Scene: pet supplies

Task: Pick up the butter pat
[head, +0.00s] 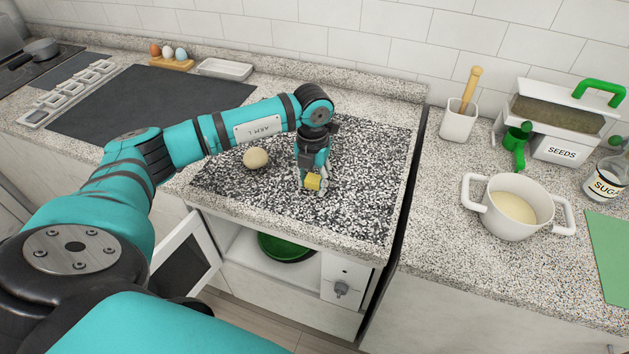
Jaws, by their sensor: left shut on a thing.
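The butter pat (313,182) is a small yellow block in the head view, near the middle of the speckled dark work surface. My left gripper (312,180) comes down from above and is shut on it. The fingers cover part of the pat. I cannot tell whether the pat touches the surface or is just above it. My right gripper does not show in the head view.
A round beige ball (255,158) lies left of the gripper. A white pot (513,232), a seeds box (560,149) and a sugar jar (606,182) stand on the right counter. A cabinet door (185,262) hangs open below. The right part of the speckled surface is clear.

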